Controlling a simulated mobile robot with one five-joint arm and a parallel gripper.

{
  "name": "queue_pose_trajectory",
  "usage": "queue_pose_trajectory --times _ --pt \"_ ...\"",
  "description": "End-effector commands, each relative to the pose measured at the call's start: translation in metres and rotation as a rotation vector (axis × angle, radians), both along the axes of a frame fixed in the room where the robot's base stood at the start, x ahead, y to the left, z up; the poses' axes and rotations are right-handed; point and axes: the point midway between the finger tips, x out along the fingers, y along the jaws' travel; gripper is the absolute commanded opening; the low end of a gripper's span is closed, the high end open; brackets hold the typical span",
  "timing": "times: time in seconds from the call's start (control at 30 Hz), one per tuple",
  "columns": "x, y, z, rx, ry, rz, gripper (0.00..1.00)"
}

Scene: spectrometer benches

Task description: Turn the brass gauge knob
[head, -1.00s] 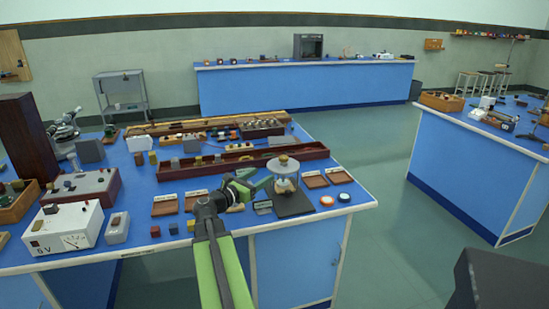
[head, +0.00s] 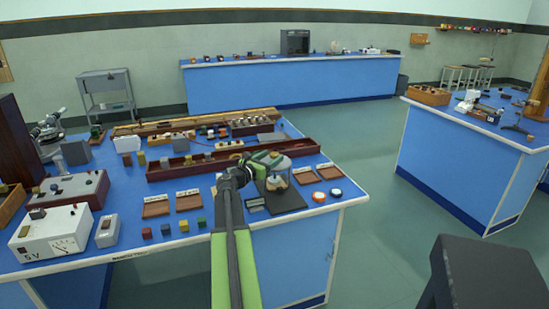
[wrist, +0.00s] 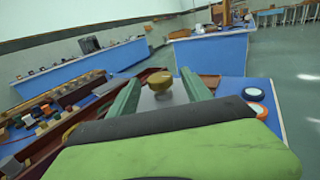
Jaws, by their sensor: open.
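The brass gauge knob (wrist: 160,81) shows as a round golden cap in the wrist view, in the gap between my two green fingers. In the head view my gripper (head: 276,158) covers the knob. My gripper (wrist: 160,77) is open in the wrist view, one finger on each side of the knob. I cannot tell whether either finger touches it.
Small colored cubes and a white 5 V meter (head: 48,233) stand to the left. Floor is free between the benches.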

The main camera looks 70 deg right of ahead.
Motion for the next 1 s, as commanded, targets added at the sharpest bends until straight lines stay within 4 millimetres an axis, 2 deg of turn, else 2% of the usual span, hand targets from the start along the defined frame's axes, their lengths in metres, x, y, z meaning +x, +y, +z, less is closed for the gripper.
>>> queue_pose_trajectory --times 0.03,0.2,0.5,0.9,0.97,1.0 --pt "-0.002 -0.010 0.000 0.000 0.000 -0.002 0.57" --pt "-0.007 -0.024 0.000 0.000 0.000 -0.001 0.57" --pt "-0.009 -0.026 0.000 0.000 0.000 -0.001 0.56" --pt "-0.010 -0.025 0.000 0.000 0.000 -0.003 0.04" --pt "-0.010 -0.026 0.000 0.000 0.000 -0.004 0.00" --pt "-0.014 -0.007 0.000 0.000 0.000 -0.005 0.00"
